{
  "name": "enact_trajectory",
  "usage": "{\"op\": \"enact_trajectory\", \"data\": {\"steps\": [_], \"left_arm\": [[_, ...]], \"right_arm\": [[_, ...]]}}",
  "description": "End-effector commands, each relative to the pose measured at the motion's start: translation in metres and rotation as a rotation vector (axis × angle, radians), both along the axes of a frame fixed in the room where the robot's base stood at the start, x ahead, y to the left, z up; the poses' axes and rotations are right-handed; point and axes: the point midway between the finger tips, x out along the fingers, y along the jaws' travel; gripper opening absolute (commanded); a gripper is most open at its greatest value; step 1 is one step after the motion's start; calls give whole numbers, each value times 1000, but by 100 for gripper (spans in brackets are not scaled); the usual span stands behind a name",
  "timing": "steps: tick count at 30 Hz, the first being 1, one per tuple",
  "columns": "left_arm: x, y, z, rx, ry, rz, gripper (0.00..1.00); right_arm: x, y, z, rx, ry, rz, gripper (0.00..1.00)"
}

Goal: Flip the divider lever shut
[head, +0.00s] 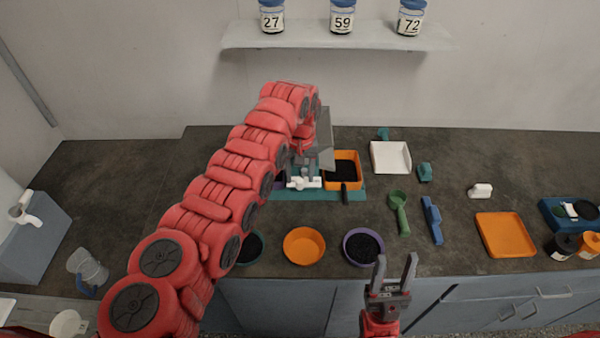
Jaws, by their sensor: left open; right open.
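The sieve shaker stands on a teal base (330,196) at the back middle of the counter. It has a grey upright panel (326,140), an orange bin (355,158) with dark grains on its right, and a white fitting (303,183) in front. A dark handle (345,193) sticks out at the front below the orange bin; I cannot tell whether it is the divider lever. My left gripper (302,166) is open, pointing down just above the white fitting; my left arm hides the shaker's left side. My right gripper (395,260) is open and empty at the counter's front edge.
Three bowls, one orange (304,245) and one purple (364,246), stand along the front edge. A green scoop (399,211), a blue tool (432,219), a white tray (390,157) and an orange tray (506,235) lie to the right. Numbered jars (342,17) stand on the shelf.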

Motion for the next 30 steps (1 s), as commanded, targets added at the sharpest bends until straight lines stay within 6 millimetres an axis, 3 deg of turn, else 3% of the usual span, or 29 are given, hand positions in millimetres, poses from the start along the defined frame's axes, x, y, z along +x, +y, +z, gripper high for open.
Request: {"op": "enact_trajectory", "data": {"steps": [6,13,23,30], "left_arm": [[0,0,-12,2,0,-2,59],[0,0,-12,1,-1,-2,57],[0,0,-12,1,-1,-1,0],[1,1,-14,0,-3,-14,0]], "right_arm": [[0,0,4,0,0,0,50],[0,0,4,0,0,0,50],[0,0,4,0,0,0,50],[0,0,-1,0,0,0,50]]}}
